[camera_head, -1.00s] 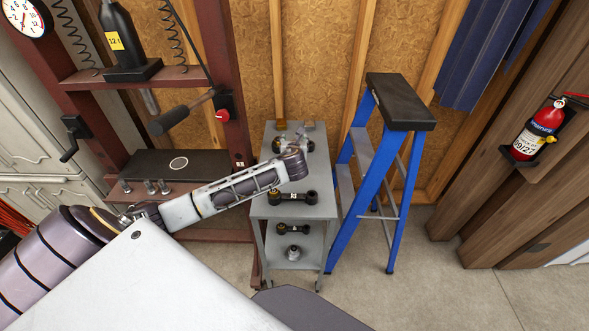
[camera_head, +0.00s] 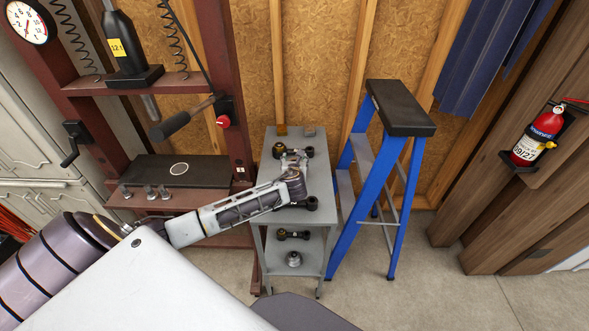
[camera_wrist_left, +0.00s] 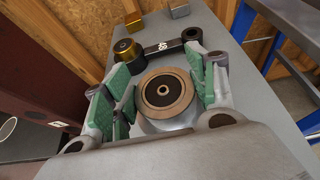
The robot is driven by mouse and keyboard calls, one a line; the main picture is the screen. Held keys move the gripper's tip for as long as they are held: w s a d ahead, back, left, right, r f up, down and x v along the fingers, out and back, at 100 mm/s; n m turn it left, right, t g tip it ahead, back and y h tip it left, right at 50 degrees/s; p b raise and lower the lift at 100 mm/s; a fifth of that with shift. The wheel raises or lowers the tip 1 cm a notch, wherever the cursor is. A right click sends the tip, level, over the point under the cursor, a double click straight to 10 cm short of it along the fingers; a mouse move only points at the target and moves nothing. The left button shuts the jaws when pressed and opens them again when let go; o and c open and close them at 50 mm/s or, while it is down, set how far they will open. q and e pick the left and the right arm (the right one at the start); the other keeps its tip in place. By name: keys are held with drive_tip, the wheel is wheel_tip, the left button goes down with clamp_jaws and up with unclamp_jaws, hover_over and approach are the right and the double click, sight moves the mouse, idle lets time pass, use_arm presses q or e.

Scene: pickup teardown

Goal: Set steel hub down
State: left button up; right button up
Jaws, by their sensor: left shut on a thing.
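The steel hub (camera_wrist_left: 166,98) is a silver cylinder with a brown ring and a dark centre. In the left wrist view it sits between the green finger pads of my left gripper (camera_wrist_left: 158,92), which is shut on it. In the head view my left gripper (camera_head: 293,160) is over the top of the grey cart (camera_head: 266,165), and its hand and fingers mostly hide the hub. I cannot tell whether the hub touches the cart top. My right gripper is not in view.
A black arm with a gold bush (camera_wrist_left: 165,48) lies just beyond the hub. Small blocks (camera_head: 309,131) stand at the cart's back edge. A blue stepladder (camera_head: 375,185) stands close right; a red press frame (camera_head: 236,110) stands left.

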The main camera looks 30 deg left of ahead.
use_arm(q)
drive_tip(key=shift+r, duration=0.15)
drive_tip(key=shift+f, duration=1.85)
drive_tip(key=shift+f, duration=0.1)
drive_tip(key=o, duration=1.7)
drive_tip(key=shift+f, duration=0.1)
drive_tip(key=shift+s, duration=0.1)
drive_tip(key=shift+b+v, duration=0.3)
drive_tip(key=shift+v, duration=5.7)
